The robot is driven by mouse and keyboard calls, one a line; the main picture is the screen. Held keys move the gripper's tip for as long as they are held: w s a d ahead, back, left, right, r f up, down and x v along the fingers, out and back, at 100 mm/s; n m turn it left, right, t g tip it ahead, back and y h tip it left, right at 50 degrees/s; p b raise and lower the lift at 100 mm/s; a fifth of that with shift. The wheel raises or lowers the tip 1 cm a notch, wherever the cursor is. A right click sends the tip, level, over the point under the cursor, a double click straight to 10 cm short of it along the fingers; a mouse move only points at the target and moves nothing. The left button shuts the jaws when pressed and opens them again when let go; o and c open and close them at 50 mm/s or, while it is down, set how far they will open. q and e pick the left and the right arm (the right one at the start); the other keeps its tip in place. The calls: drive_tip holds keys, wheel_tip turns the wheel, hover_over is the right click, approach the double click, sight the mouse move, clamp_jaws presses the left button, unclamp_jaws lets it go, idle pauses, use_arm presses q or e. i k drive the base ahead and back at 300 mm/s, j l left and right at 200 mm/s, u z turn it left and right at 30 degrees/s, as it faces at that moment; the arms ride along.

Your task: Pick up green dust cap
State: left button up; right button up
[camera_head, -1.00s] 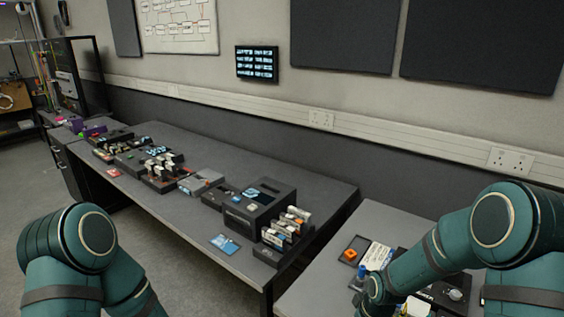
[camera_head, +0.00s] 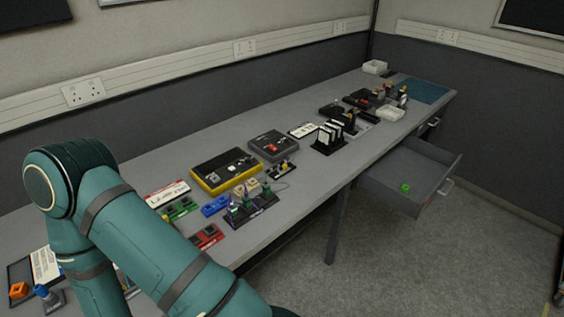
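A small green block-like piece (camera_head: 405,188) lies alone on the floor of an open drawer (camera_head: 391,171) under the far right part of the bench. It may be the green dust cap, but it is too small to tell its shape. My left arm crosses the lower left of the head view, well away from the drawer, and its gripper is out of view. My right arm and gripper are not in view.
The long grey bench holds a yellow-edged box (camera_head: 225,171), a dark box with a red part (camera_head: 270,144), black racks (camera_head: 328,142) and a white bin (camera_head: 375,67). Green parts (camera_head: 182,208) sit nearer. The open drawer juts out over clear floor (camera_head: 420,265).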

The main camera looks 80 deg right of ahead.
sight(404, 189)
drive_tip(key=z, duration=3.65)
drive_tip(key=i+l+u, duration=0.1)
drive_tip(key=i+l, duration=0.2)
drive_tip(key=i+l+u, duration=0.1)
drive_tip(key=i+l, duration=0.15)
drive_tip(key=l, duration=0.15)
drive_tip(key=i+l+u, duration=0.1)
drive_tip(key=i+l, duration=0.15)
drive_tip(key=l, duration=0.15)
drive_tip(key=i+l+u, duration=0.1)
drive_tip(key=i+l, duration=0.15)
drive_tip(key=l, duration=0.15)
drive_tip(key=i+l+u, duration=0.1)
drive_tip(key=i+l, duration=0.15)
drive_tip(key=l, duration=0.15)
drive_tip(key=i+l+u, duration=0.1)
drive_tip(key=l, duration=0.35)
drive_tip(key=i+l+u, duration=0.2)
drive_tip(key=i+l, duration=0.6)
drive_tip(key=i, duration=0.15)
